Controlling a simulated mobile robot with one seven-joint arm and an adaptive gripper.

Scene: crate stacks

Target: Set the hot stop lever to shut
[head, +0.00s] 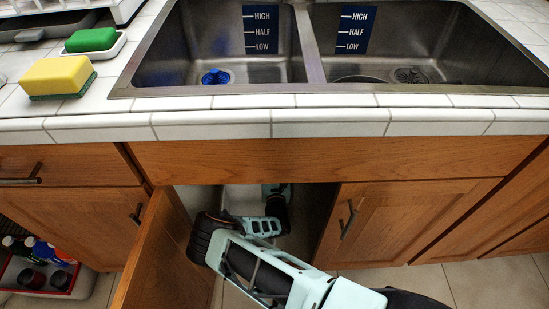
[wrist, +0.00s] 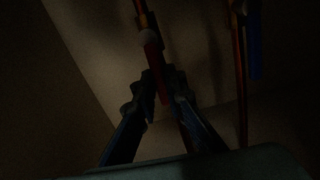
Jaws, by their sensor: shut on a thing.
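The wrist view is very dark. In it a red lever (wrist: 153,55), which looks like the hot stop lever, hangs below a small round fitting on a copper-coloured pipe (wrist: 141,18). My gripper (wrist: 160,84) has its two fingers on either side of the red lever's lower end and is shut on it. The lever points roughly along the pipe, slightly slanted; its exact setting is hard to tell. In the head view my arm reaches into the open cabinet under the sink, and the gripper and lever are hidden there.
A second pipe (wrist: 241,80) with a blue lever (wrist: 254,45) stands to the right in the wrist view. The open left cabinet door (head: 153,255) is close beside my arm; the right door (head: 400,222) is closed. The double sink (head: 300,45) is above.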

